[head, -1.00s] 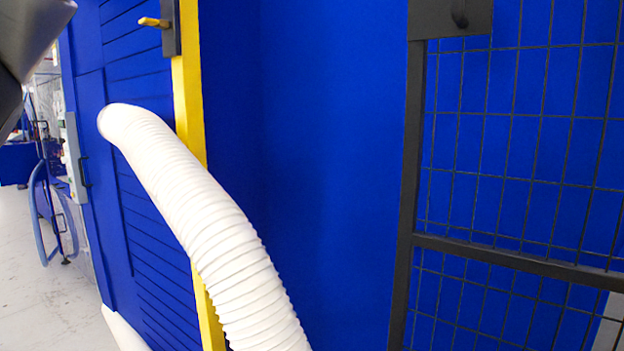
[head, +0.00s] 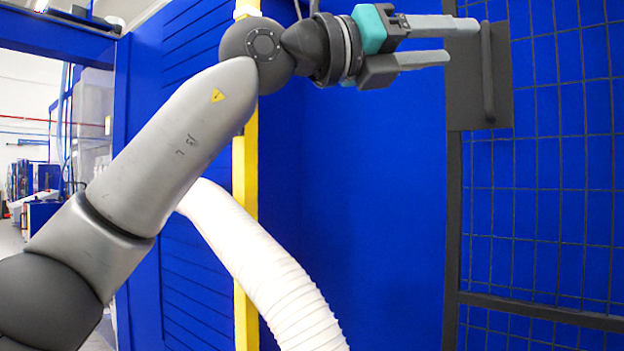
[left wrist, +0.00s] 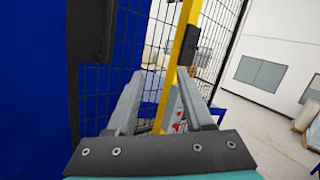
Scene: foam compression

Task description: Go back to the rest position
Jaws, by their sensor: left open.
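My left gripper (head: 463,41) is at the top of the head view, at the end of my grey arm. Its two grey fingers point right and stand apart, with nothing between them. The upper fingertip overlaps the dark handle plate (head: 501,70) of a mesh gate in the picture; I cannot tell whether they touch. In the left wrist view the gripper (left wrist: 162,75) also shows spread, empty fingers, with a yellow post (left wrist: 181,52) in the background between them. My right gripper is in neither view.
A black mesh gate (head: 453,200) stands at the right, before a blue wall (head: 370,220). A white ribbed hose (head: 275,270) runs down beside a yellow post (head: 246,190). A white wall with a window (left wrist: 260,72) lies beyond the mesh in the left wrist view.

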